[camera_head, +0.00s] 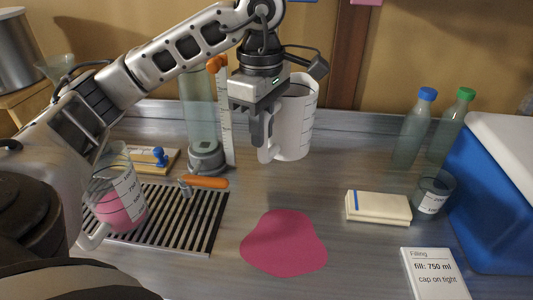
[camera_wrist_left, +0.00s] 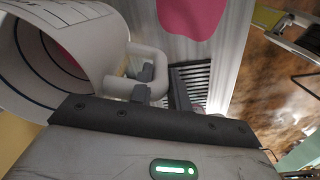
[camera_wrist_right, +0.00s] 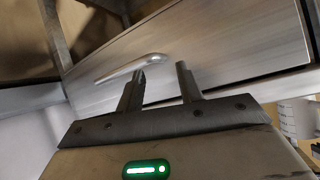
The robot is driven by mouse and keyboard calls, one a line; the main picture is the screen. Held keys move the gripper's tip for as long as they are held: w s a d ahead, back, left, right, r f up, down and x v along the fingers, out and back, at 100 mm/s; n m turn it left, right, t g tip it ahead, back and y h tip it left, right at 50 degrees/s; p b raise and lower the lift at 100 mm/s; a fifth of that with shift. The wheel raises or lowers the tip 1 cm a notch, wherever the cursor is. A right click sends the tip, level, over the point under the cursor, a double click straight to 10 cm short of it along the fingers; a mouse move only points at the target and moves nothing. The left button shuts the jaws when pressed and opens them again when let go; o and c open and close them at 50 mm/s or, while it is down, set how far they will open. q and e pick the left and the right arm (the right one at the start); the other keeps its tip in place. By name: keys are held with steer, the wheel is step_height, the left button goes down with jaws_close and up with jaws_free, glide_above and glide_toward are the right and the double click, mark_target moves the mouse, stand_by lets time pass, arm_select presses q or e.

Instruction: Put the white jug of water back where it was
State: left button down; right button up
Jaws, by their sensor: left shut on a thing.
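The white jug (camera_head: 297,122) is upright near the back of the counter, right of the tall clear cylinder. My left gripper (camera_head: 264,138) comes down beside it and is shut on its handle. The left wrist view shows the jug (camera_wrist_left: 72,45) with its handle between my left fingers (camera_wrist_left: 145,82). I cannot tell whether its base touches the counter, nor see any water inside. My right gripper (camera_wrist_right: 160,84) shows only in the right wrist view, its fingers apart and empty, in front of a drawer with a metal handle (camera_wrist_right: 128,70).
A pink puddle (camera_head: 284,243) lies in the middle of the counter. A clear jug of pink liquid (camera_head: 118,210) stands at the slatted drain (camera_head: 205,228). A sponge block (camera_head: 379,208), a small glass (camera_head: 434,193), two bottles (camera_head: 412,130) and a blue cooler (camera_head: 490,215) are at right.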

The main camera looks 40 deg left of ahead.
arm_select(q)
steer(key=w+a+f, duration=0.3)
steer(key=w+f, duration=0.1)
steer(key=f, duration=0.5)
steer(key=shift+w, duration=0.2)
steer(key=shift+f, duration=0.1)
steer(key=shift+f, duration=0.15)
steer(key=c, duration=1.4)
jaws_free()
steer(key=shift+o, duration=0.4)
